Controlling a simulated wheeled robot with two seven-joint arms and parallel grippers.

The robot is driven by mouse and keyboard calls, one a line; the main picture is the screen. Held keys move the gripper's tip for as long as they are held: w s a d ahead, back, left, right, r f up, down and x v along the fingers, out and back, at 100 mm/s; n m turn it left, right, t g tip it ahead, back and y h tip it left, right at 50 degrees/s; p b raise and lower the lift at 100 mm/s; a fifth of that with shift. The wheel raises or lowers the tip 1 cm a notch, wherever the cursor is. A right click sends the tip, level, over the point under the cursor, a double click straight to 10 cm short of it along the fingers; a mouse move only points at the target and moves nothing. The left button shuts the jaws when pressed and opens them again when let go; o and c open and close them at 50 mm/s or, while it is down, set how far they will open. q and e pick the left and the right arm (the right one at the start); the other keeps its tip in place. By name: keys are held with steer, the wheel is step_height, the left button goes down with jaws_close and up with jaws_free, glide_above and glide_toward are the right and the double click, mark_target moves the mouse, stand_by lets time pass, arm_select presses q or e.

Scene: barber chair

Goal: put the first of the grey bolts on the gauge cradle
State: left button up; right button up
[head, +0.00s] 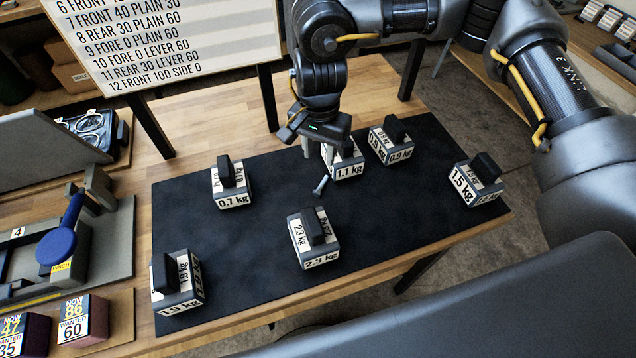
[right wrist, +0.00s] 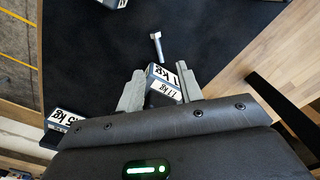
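A small grey bolt (head: 320,187) lies on the black mat in front of the 1.1 kg block (head: 346,168). It also shows in the right wrist view (right wrist: 157,44), beyond the fingertips and touching neither. My right gripper (head: 312,146) is low over the mat, beside the 1.1 kg block and behind the bolt. In the right wrist view its fingers (right wrist: 160,72) are apart, with the labelled block seen between them. A grey fixture (head: 118,245) with a blue lever, seemingly the gauge, is at the left; I cannot tell which part is its cradle. My left gripper is out of view.
Other labelled weights, including the 2.3 kg (head: 316,250), 0.7 kg (head: 232,200), 1.9 kg (head: 180,300), 0.9 kg (head: 399,153) and 1.5 kg (head: 465,187) blocks, stand around the mat (head: 400,230). A list board (head: 180,45) stands behind. Bare mat lies between the blocks.

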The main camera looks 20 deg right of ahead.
steer(key=p, duration=0.1)
glide_above(320, 186)
step_height(320, 186, down, 4)
steer(key=shift+w+f, duration=0.1)
steer(key=shift+f, duration=0.7)
steer(key=shift+a+f, duration=0.1)
steer(key=shift+f, duration=0.05)
step_height(320, 186, down, 4)
steer(key=shift+f+p, duration=0.15)
steer(key=shift+p, duration=0.85)
steer(key=shift+f, duration=0.25)
steer(key=shift+c, duration=0.3)
jaws_close()
